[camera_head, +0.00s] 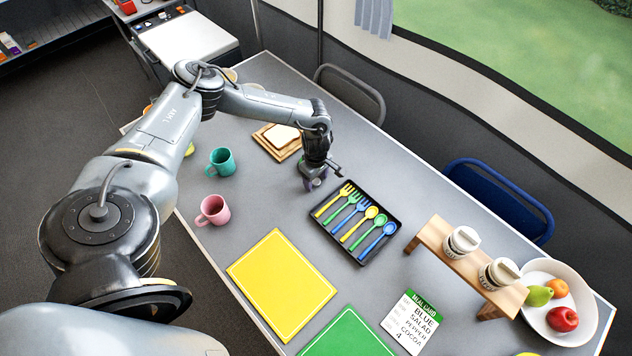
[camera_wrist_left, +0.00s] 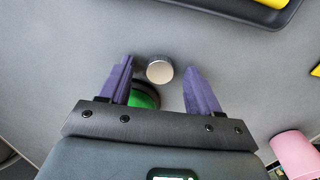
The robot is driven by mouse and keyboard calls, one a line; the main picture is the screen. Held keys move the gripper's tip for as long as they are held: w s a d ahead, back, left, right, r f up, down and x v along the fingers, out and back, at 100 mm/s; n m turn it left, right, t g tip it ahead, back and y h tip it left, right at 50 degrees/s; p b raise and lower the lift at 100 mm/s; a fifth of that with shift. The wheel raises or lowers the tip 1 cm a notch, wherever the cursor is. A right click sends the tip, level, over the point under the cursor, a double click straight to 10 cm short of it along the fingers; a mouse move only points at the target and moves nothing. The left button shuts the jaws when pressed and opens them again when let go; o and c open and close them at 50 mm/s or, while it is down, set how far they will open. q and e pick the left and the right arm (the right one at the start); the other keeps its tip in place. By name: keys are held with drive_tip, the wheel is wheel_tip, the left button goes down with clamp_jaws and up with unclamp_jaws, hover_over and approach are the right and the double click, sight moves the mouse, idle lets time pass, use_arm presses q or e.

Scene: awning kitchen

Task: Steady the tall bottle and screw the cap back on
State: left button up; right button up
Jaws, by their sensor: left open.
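My left gripper (camera_head: 313,182) points down over the table, just beyond the cutlery tray's upper left corner. Its purple fingers are open, and they also show in the left wrist view (camera_wrist_left: 159,67). Between the fingertips there is a small round thing with a pale metallic top (camera_wrist_left: 159,70), apart from both fingers. I cannot tell if it is the cap or the bottle's top. A dark and green round thing (camera_wrist_left: 146,97) shows beside it, partly hidden by my gripper. No tall bottle can be made out in the head view. My right gripper is not in view.
The black cutlery tray (camera_head: 357,222) lies close by. A teal mug (camera_head: 221,162) and pink mug (camera_head: 213,210) stand left; bread on a wooden board (camera_head: 268,144) lies behind. A wooden stand with jars (camera_head: 447,254) and fruit bowl (camera_head: 587,322) are right. Yellow mat (camera_head: 281,285) is in front.

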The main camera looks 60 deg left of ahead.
sight(316, 181)
use_arm(q)
drive_tip(key=c, duration=1.1)
drive_tip(key=shift+r, duration=0.1)
drive_tip(key=shift+r, duration=0.85)
wheel_tip(316, 181, up, 2)
drive_tip(key=shift+r+p, duration=0.25)
drive_tip(key=shift+p, duration=0.25)
drive_tip(key=d+r, duration=0.2)
drive_tip(key=d, duration=0.2)
drive_tip(key=d+r+p, duration=0.1)
drive_tip(key=d+r, duration=0.1)
drive_tip(key=d, duration=0.2)
drive_tip(key=d+r, duration=0.2)
drive_tip(key=d, duration=0.1)
drive_tip(key=shift+s+d+r+p, duration=0.3)
drive_tip(key=shift+s+d+p, duration=0.05)
drive_tip(key=shift+d, duration=0.05)
